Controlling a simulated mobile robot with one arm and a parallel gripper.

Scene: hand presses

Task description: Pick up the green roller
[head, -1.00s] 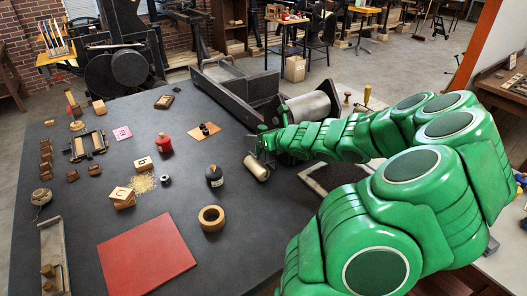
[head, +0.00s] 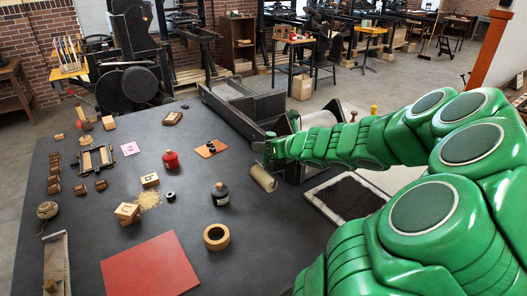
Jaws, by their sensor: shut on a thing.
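My gripper (head: 268,153), at the end of my green arm, is shut over the right-centre part of the dark table. A tan cylinder (head: 262,178) hangs tilted just below the jaws, and they appear to hold it. Whether it clears the table top is hard to tell. No green roller body can be told apart from my green gripper and arm. The jaws are small here, and the grip itself is partly hidden by my wrist.
A black slab in a pale frame (head: 346,197) lies right of the gripper. A press bed (head: 235,105) stands behind it.

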